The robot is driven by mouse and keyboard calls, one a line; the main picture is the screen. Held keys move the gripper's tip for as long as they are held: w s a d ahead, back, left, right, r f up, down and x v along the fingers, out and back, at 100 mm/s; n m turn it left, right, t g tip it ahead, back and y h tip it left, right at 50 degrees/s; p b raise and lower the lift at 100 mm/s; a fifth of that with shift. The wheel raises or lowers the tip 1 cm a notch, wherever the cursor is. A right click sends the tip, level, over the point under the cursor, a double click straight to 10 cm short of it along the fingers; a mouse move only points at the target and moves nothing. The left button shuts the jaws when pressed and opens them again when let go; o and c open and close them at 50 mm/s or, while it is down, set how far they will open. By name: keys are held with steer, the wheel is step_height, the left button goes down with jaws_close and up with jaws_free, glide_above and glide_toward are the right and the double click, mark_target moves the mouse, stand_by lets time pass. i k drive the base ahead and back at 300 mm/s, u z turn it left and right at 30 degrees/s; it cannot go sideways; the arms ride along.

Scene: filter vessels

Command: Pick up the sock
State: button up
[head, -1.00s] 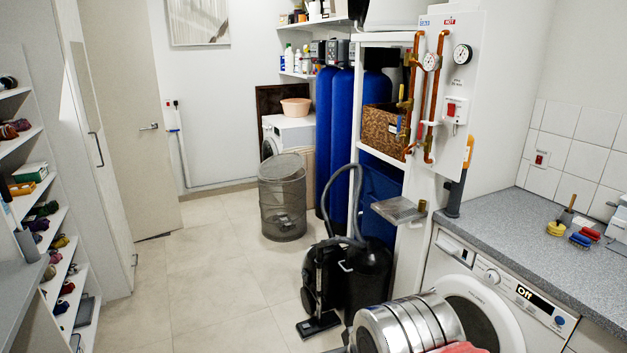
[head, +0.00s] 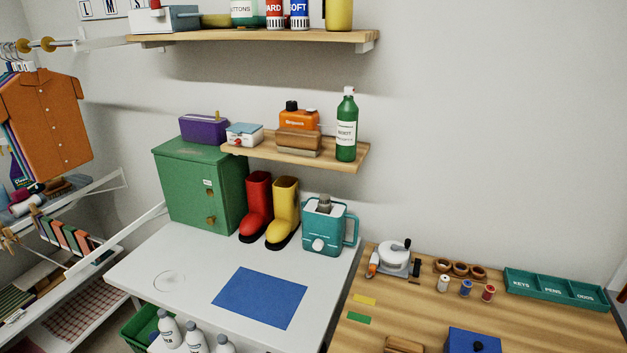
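I see no sock that I can make out in the head view. My gripper is not in view. The white worktop (head: 150,288) holds a flat blue mat (head: 260,297), a red boot (head: 257,207), a yellow boot (head: 284,210), a teal jug-like container (head: 328,228) and a green cabinet (head: 193,190).
A wooden bench (head: 400,310) at the lower right holds a teal sorting tray (head: 553,289), thread spools and a blue box (head: 472,341). Two wall shelves hang above. A drying rack (head: 105,250) and an orange shirt (head: 47,118) are at left. White bottles (head: 168,328) stand at bottom left.

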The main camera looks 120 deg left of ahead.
mark_target(45, 219)
steer(key=u, duration=5.3)
